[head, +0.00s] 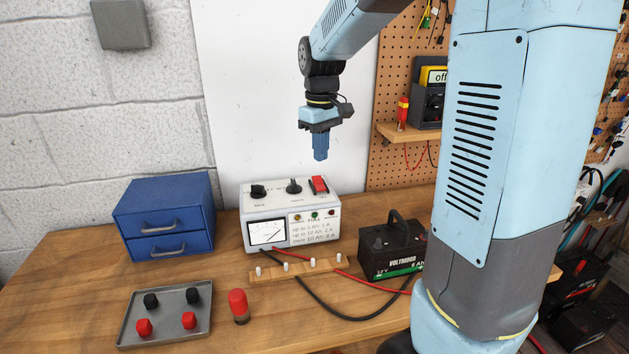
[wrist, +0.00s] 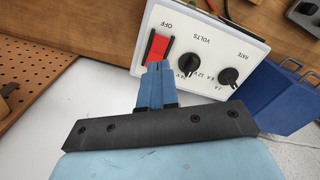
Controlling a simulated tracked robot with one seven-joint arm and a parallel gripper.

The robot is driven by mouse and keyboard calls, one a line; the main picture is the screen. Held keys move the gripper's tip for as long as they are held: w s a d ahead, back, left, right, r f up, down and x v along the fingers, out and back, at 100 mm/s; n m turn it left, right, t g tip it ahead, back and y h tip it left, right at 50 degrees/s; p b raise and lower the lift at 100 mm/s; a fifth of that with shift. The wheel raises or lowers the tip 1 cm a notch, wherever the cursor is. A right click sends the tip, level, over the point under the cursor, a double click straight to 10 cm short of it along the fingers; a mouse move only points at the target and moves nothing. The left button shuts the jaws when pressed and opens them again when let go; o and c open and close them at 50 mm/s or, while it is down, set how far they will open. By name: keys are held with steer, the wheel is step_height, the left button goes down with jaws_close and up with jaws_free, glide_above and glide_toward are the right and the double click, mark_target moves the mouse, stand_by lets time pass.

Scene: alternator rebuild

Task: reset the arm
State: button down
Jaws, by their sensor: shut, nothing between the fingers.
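My gripper (head: 320,158) hangs pointing down in the air above the white charger (head: 270,229), in front of the white wall panel. Its blue fingers are together with nothing between them. In the wrist view the shut fingertips (wrist: 153,66) overlap the view of the charger's top (wrist: 207,38), close to its red switch (wrist: 158,48) in the picture. My blue arm reaches in from the upper right of the head view.
A blue drawer box (head: 165,218) stands left of the charger. A black battery (head: 391,250) stands right. In front are a wooden strip with pegs (head: 299,268), cables, a red-topped cylinder (head: 239,307) and a grey tray (head: 199,333) with red and black caps. A pegboard shelf (head: 409,134) is behind.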

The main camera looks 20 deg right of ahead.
steer(key=s+d+r+m+t, duration=0.1)
steer(key=s+r+m+t, duration=0.1)
steer(key=s, duration=0.9)
steer(key=s+d+r+m+t, duration=0.2)
steer(key=s+r+m+t, duration=0.1)
steer(key=s, duration=0.9)
steer(key=shift+d+r+m+t, duration=0.15)
steer(key=shift+d+m+t, duration=0.1)
steer(key=shift+m+t, duration=0.05)
